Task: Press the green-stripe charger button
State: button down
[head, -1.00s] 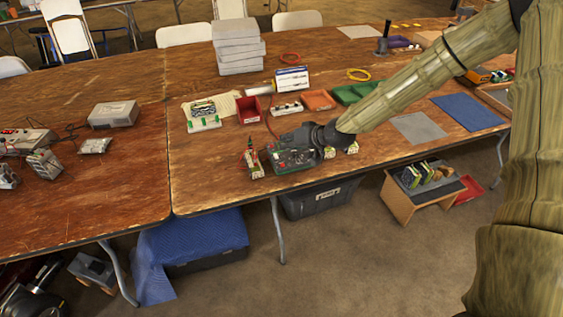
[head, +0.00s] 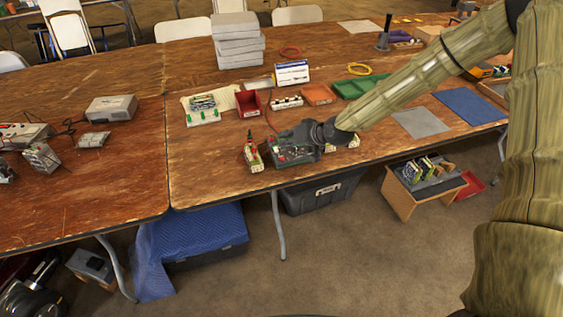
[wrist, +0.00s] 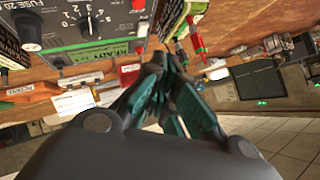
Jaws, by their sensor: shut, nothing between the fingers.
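A dark grey charger (head: 292,158) stands near the front edge of the right table. In the wrist view its panel (wrist: 75,32) shows a numbered dial and a green strip (wrist: 97,51) reading READY. A red button-like part (wrist: 138,5) is at the panel's upper right; I cannot tell whether it is the task's button. My gripper (head: 288,140) is over this charger in the head view and hides part of it. In the wrist view my gripper (wrist: 172,66) is shut and empty, its fingertips just right of and below the panel. Contact cannot be told.
A slim unit with red parts (head: 253,156) stands just left of the charger. A small pale unit (head: 343,139) is to its right. Behind are a red bin (head: 248,103), an orange tray (head: 319,94) and a green tray (head: 358,88).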

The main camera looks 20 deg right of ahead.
aim_at(277, 152)
jog(key=shift+w+f+b, duration=0.15)
jog(key=shift+f+b, duration=0.35)
jog(key=shift+f, duration=0.4)
jog(key=shift+w+f+b, duration=0.2)
jog(key=shift+f+b, duration=0.3)
jog(key=shift+f, duration=0.4)
jog(key=shift+w+f+b, duration=0.15)
jog(key=shift+f+b, duration=0.35)
jog(key=shift+f, duration=0.4)
jog(key=shift+f, duration=0.15)
jog(key=shift+w+f+b, duration=0.1)
jog(key=shift+f+b, duration=0.15)
jog(key=shift+b, duration=0.05)
jog(key=shift+f, duration=0.35)
jog(key=shift+r, duration=0.1)
dwell(0.3)
jog(key=shift+r, duration=0.7)
jog(key=shift+p, duration=0.3)
jog(key=r+p, duration=0.1)
jog(key=r, duration=0.1)
jog(key=s+r+p, duration=0.1)
jog(key=r+p, duration=0.1)
jog(key=r, duration=0.1)
jog(key=shift+s, duration=0.1)
